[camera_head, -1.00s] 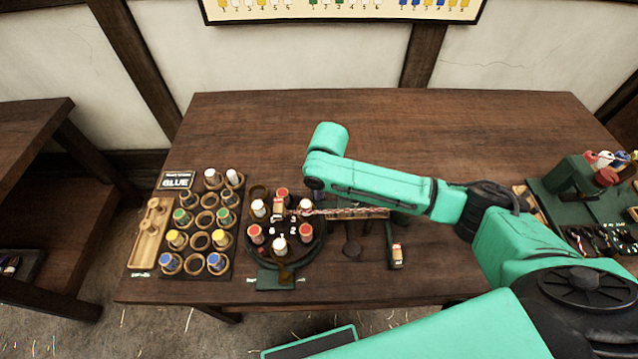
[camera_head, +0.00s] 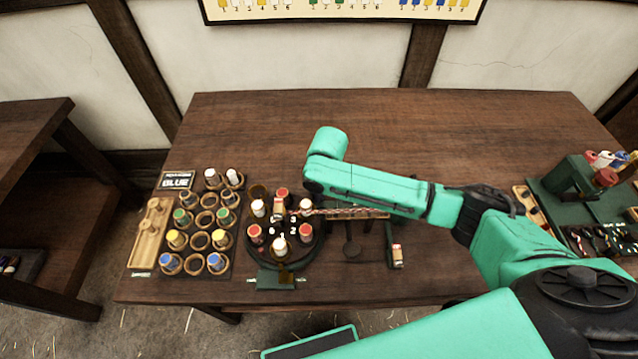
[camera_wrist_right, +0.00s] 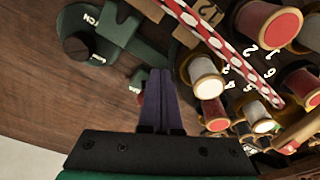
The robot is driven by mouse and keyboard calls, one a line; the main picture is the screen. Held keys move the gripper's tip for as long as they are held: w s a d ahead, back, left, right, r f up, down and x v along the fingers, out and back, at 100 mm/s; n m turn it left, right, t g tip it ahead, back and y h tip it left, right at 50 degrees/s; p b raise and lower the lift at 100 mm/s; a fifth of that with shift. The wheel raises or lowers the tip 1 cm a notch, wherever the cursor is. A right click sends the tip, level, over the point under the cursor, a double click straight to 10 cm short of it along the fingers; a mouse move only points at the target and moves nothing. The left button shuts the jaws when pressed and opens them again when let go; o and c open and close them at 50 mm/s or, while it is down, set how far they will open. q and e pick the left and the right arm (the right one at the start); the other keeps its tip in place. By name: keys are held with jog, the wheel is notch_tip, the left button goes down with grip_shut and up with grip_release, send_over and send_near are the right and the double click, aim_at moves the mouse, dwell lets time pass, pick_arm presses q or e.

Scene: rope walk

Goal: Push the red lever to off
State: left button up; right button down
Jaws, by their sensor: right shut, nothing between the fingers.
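My right gripper (camera_wrist_right: 160,100) points away from the wrist camera with its dark fingers together and nothing between them. In the head view it is hidden behind my right forearm. A small red patch (camera_wrist_right: 140,97) by a dark green part shows just left of the fingertips in the wrist view. It may be the red lever, but it is mostly hidden and I cannot tell its position or whether the fingers touch it. My left gripper is out of view.
A round carousel of spools (camera_head: 280,232) stands left of centre, with a red-and-white rope (camera_head: 345,211) running right from it. A green fixture with a black knob (camera_wrist_right: 76,47) is near the gripper. Cups of spools (camera_head: 200,225) stand farther left. The table's back (camera_head: 270,115) is clear.

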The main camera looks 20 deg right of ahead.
jog(key=shift+w+d+b, duration=0.2)
jog(key=shift+w+b, duration=0.05)
jog(key=shift+w, duration=0.55)
jog(key=shift+w+d+b, duration=0.2)
jog(key=shift+w, duration=0.55)
jog(key=shift+s+r+p, duration=0.15)
jog(key=shift+s+p, duration=0.05)
jog(key=shift+p, duration=0.35)
jog(key=shift+s+a+p, duration=0.1)
jog(key=shift+s+p, duration=0.3)
jog(key=shift+p, duration=0.05)
notch_tip(320, 180, up, 8)
jog(key=p, duration=0.9)
